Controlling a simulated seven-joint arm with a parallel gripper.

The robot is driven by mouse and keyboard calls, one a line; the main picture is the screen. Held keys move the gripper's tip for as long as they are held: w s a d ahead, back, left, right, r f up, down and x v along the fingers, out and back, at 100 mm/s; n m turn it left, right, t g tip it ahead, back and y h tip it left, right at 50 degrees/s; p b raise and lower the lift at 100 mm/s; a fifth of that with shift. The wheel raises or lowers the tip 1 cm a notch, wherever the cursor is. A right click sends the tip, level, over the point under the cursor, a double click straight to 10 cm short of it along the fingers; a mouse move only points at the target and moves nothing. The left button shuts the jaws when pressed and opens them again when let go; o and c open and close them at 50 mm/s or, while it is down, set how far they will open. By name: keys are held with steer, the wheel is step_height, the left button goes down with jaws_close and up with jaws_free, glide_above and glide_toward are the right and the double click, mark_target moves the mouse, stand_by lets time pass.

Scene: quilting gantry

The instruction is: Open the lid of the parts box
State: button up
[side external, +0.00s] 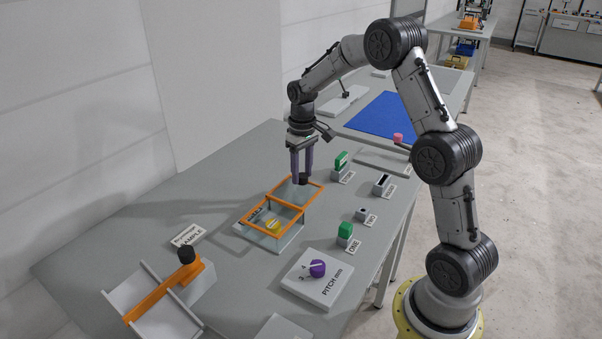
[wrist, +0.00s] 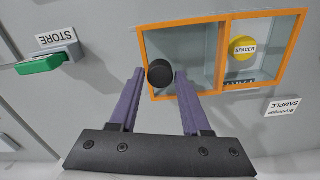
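The parts box (side external: 290,227) has an orange rim and clear walls on a white base. The yellow spacer (side external: 272,224) lies inside it and also shows in the wrist view (wrist: 242,47). The orange-framed clear lid (side external: 314,181) extends out from the box's far-right side, away from above the spacer. Its exact tilt is hard to tell. A black knob (wrist: 160,73) is at the lid's outer edge.
A ramp with an orange bar (side external: 160,296) is at front left. The table left of the box is mostly clear.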

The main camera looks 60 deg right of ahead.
mark_target(302, 175)
steer(key=shift+o, duration=1.3)
step_height(302, 175, up, 14)
steer(key=shift+f, duration=0.15)
